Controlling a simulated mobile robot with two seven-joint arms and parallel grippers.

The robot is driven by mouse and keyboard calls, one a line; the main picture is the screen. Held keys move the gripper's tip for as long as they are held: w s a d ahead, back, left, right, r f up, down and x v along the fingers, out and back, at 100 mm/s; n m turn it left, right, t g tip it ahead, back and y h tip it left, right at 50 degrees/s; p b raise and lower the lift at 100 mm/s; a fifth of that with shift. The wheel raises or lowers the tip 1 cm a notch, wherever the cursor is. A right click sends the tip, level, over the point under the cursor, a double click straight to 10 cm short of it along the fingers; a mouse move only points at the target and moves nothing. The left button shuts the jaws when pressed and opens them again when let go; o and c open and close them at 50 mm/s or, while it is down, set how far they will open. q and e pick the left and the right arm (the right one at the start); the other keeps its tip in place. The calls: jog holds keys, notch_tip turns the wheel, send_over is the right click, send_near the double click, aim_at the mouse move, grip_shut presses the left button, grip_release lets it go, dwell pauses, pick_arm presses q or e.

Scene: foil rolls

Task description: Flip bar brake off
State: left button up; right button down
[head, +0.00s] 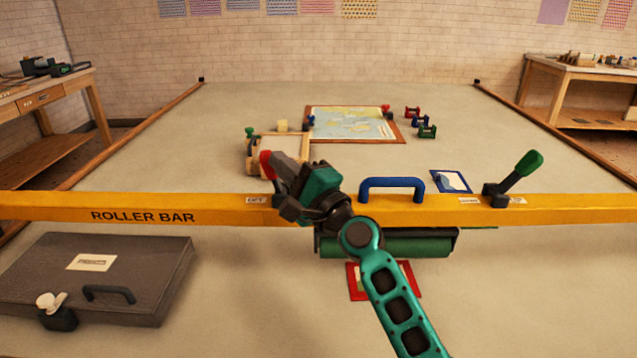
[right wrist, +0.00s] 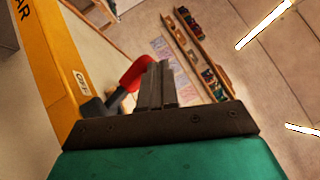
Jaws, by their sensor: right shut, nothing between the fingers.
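The yellow roller bar (head: 140,207) spans the table. On its right part stands a green-handled lever (head: 522,170), tilted up to the right, with small labels on both sides of its black base. A red-handled lever (head: 266,165) stands on the bar left of centre, beside a small label (head: 257,200). My right gripper (head: 284,166) is shut and empty, close by the red handle. In the right wrist view, the red handle (right wrist: 137,73) is just left of the shut fingers (right wrist: 155,85); whether they touch is unclear. The red lever's base is partly hidden by my gripper.
A blue handle (head: 392,183) rises from the bar between the levers. A green roller (head: 400,246) hangs below it. A grey case (head: 140,262) lies front left. Behind the bar are a framed map (head: 350,124), a wooden box (head: 285,158) and a blue-framed card (head: 452,181).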

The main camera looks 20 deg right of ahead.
pick_arm(q)
jog(key=shift+r, duration=0.15)
pick_arm(e)
jog(key=shift+w+a, duration=0.15)
jog(key=shift+a, duration=0.6)
pick_arm(q)
jog(key=shift+s, duration=0.25)
pick_arm(e)
jog(key=shift+a, duration=0.1)
jog(key=shift+r, duration=0.1)
